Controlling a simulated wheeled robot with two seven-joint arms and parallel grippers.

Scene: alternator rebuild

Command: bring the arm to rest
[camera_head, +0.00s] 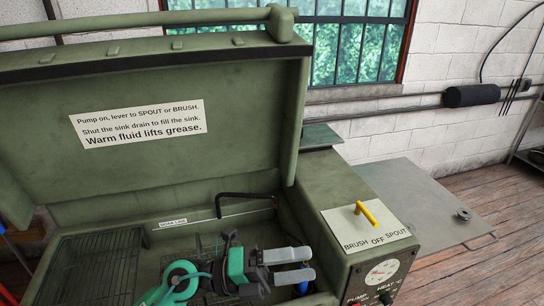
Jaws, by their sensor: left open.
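My left gripper (302,265) is in the lower middle of the head view, over the sink of a green parts washer. The arm comes in from the bottom left, low over the basin. My right gripper is not in view.
The washer's lid (230,110) stands open behind the arm. A black bent spout (245,195) is just behind the wrist. A yellow lever (368,213) sits on the right control box. A small metal part (463,214) lies on the grey side shelf (420,190), otherwise bare.

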